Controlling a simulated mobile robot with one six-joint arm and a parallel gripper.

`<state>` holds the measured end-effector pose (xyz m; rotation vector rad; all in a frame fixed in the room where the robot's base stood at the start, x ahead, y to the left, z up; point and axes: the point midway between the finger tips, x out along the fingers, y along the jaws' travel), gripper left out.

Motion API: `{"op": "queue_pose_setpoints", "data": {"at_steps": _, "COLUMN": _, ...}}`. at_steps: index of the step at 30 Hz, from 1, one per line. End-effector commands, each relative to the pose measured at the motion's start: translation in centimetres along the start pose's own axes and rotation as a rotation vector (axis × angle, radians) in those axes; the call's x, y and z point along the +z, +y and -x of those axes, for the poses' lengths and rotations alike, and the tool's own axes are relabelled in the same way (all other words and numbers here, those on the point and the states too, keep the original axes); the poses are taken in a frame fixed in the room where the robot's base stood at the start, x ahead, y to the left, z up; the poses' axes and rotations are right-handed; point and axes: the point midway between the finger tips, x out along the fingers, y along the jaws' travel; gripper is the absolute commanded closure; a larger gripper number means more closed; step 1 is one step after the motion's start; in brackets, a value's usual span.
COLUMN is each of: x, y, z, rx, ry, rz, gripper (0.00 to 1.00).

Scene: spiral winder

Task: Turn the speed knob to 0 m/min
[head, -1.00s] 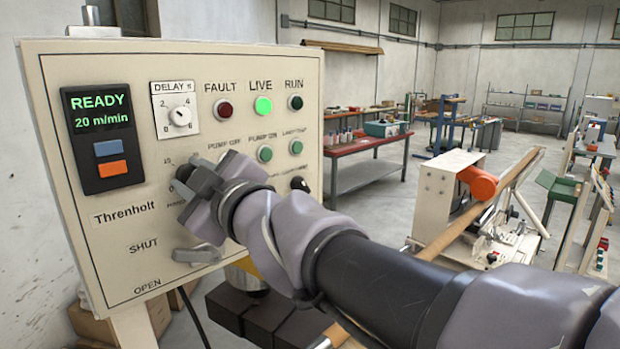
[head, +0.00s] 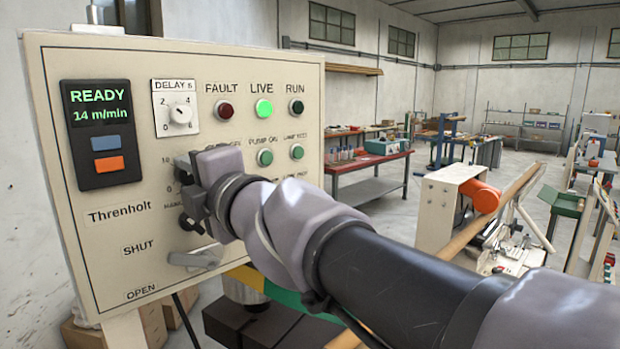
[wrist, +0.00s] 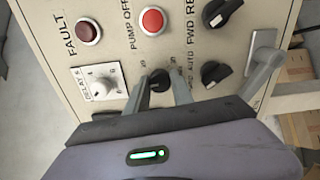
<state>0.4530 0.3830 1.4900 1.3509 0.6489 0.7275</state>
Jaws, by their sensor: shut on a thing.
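The speed knob (wrist: 160,79) is a small black knob on the cream control panel (head: 130,240). In the wrist view it sits between the two fingertips of my gripper (wrist: 158,86), which is shut on it. In the head view my gripper (head: 184,192) covers the knob, and only parts of its scale marks show to the left. The display (head: 98,110) on the panel reads READY and 14 m/min in green.
The white delay knob (head: 180,115) is above my gripper. A grey lever (head: 196,259) between SHUT and OPEN is just below it. The red pump-off button (wrist: 152,20) and black selector knobs (wrist: 216,73) are close by.

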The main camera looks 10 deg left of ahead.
Motion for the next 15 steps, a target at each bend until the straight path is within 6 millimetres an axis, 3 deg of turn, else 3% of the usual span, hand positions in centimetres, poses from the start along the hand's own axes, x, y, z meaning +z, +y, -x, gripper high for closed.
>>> {"op": "queue_pose_setpoints", "data": {"at_steps": 15, "x": -0.01, "y": -0.19, "z": -0.01, "rx": 0.000, "ry": 0.000, "rz": 0.486, "gripper": 1.00}}
